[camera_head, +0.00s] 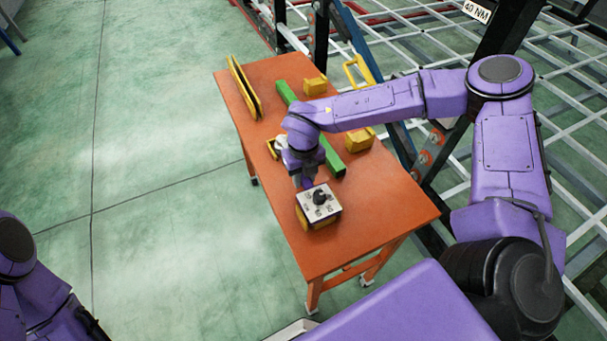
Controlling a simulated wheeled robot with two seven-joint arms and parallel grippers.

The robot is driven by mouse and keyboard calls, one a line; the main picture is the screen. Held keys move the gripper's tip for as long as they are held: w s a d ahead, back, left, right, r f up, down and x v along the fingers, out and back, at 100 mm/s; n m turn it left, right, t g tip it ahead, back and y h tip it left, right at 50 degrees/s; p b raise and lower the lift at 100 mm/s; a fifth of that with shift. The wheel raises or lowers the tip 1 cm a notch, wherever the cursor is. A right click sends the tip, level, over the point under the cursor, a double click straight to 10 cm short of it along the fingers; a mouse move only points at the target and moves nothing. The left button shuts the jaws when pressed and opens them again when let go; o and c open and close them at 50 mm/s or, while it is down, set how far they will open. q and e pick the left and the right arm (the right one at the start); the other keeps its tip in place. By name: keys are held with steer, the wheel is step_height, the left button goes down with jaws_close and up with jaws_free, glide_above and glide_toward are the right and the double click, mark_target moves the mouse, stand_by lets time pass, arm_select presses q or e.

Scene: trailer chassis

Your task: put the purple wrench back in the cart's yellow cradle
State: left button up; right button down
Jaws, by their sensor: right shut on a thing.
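The orange cart (372,221) stands in front of me. My right gripper (305,183) points down over its middle, just behind a box with a dial. It is shut on a small purple piece, which looks like the purple wrench (308,184); the gripper and arm hide most of it. A long yellow slotted holder (244,88) stands along the cart's left edge, away from the gripper. Other yellow pieces are on the cart, and I cannot tell for certain which is the cradle. My left arm shows at the lower left; its gripper is not visible.
The dial box (319,205) sits on the near half of the cart. A green bar (331,158) lies across the middle, partly under my right arm. Yellow blocks (315,86) (359,140) stand on the right side. A white trailer frame (563,126) is beyond the cart's right edge.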

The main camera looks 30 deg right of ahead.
stand_by(0.4)
steer(key=shift+c, duration=1.2)
jaws_free()
steer(key=shift+r, duration=0.1)
step_height(320, 180, up, 8)
steer(key=p, duration=0.7)
